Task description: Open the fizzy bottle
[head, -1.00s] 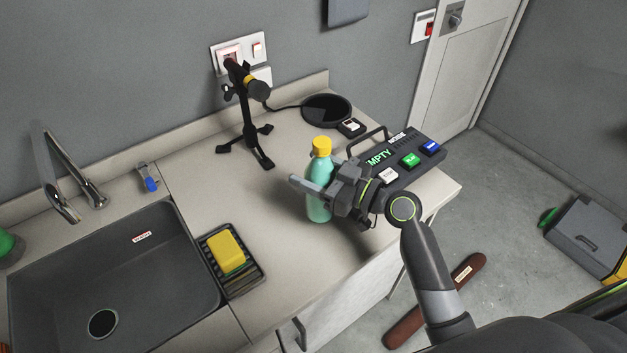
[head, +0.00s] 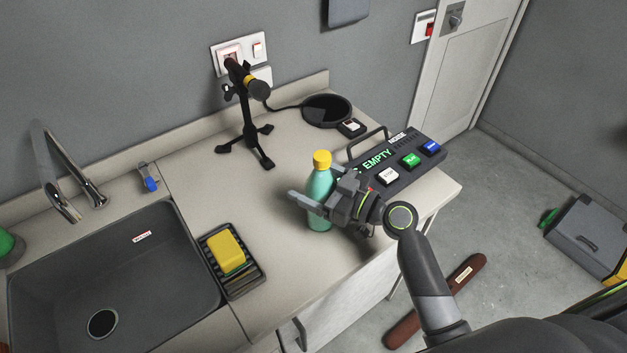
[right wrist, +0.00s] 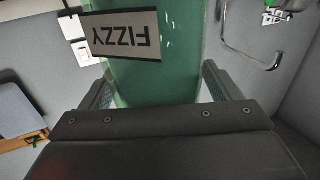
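The fizzy bottle (head: 320,186) is green with a yellow cap (head: 322,159). It is upright at the front right part of the counter; I cannot tell if its base touches the counter. My right gripper (head: 318,196) is closed around the bottle's body from the right, below the cap. In the right wrist view the bottle (right wrist: 155,75) fills the space between the two fingers, and its FIZZY label appears upside down. The cap is out of that view. My left gripper is not in view.
A black device (head: 402,163) with an EMPTY display and several buttons stands behind my right gripper. A black stand (head: 250,125) is at the back. A yellow sponge (head: 225,250) in a rack and a sink (head: 60,270) are left. Counter is clear between rack and bottle.

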